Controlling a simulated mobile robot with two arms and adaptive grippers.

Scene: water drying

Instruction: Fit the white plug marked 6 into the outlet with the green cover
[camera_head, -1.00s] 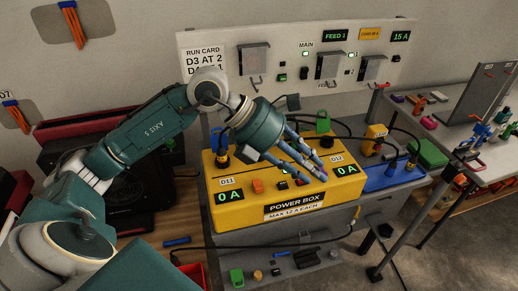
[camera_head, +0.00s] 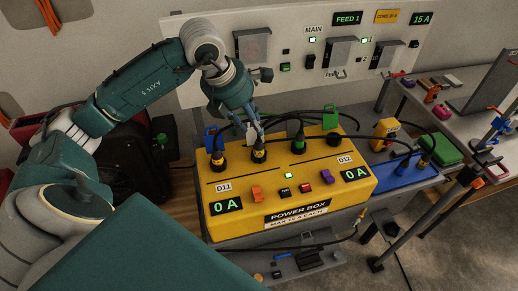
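The yellow power box (camera_head: 240,184) has a row of outlets along its top. The green cover (camera_head: 330,118) stands raised at the back right of that row. A dark plug with a green part (camera_head: 298,130) stands in the row left of this cover. My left gripper (camera_head: 256,138) points down over the row, left of the green part, close above a dark fitting with a yellow ring (camera_head: 259,155). Something pale shows at its fingers; I cannot tell whether it is held. No plug marked 6 is readable. My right gripper is not in view.
A blue cover (camera_head: 211,138) stands at the row's left end. Black cables run behind and to the right of the box.

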